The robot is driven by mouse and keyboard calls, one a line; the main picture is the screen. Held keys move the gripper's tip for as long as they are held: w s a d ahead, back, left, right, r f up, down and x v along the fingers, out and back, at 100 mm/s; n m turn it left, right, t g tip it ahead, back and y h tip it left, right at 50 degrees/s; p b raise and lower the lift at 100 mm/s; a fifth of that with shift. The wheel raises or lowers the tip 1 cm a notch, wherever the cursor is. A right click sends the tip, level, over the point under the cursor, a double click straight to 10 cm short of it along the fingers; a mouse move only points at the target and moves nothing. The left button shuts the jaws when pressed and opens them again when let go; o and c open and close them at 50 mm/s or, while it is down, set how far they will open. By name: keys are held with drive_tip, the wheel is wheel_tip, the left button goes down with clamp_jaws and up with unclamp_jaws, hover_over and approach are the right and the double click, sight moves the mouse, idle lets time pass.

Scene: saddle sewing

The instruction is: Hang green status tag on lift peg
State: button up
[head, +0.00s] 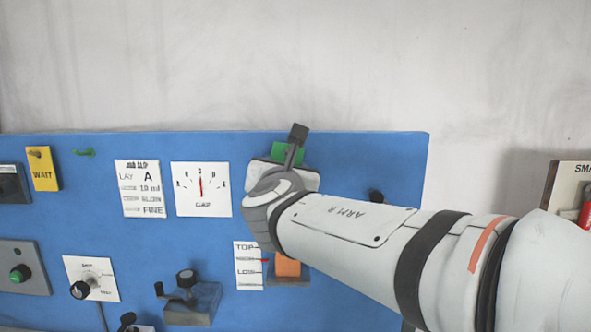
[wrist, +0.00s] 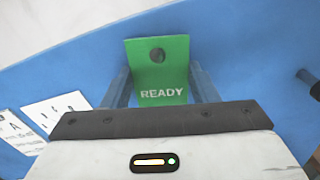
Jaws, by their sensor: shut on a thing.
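The green tag reads READY and has a round hole near its top edge; it shows in the wrist view (wrist: 172,55) and partly behind my gripper in the head view (head: 279,153). My gripper (head: 297,138) is shut on the tag, with a finger at each side in the wrist view (wrist: 160,88). The tag is in front of the upper right part of the blue panel; its gap from the panel cannot be told. No peg is labelled as the lift peg. A small green peg (head: 84,152) sticks out at the panel's upper left, bare.
A yellow WAIT tag (head: 43,171) hangs at the far left of the blue panel (head: 350,155). A job slip (head: 141,188), a dial card (head: 201,189), a TOP-to-LOW scale (head: 248,266) and an orange block (head: 287,267) are near my arm. A dark knob (head: 376,196) protrudes on the right.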

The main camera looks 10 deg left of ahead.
idle(0.4)
drive_tip(key=o, duration=0.9)
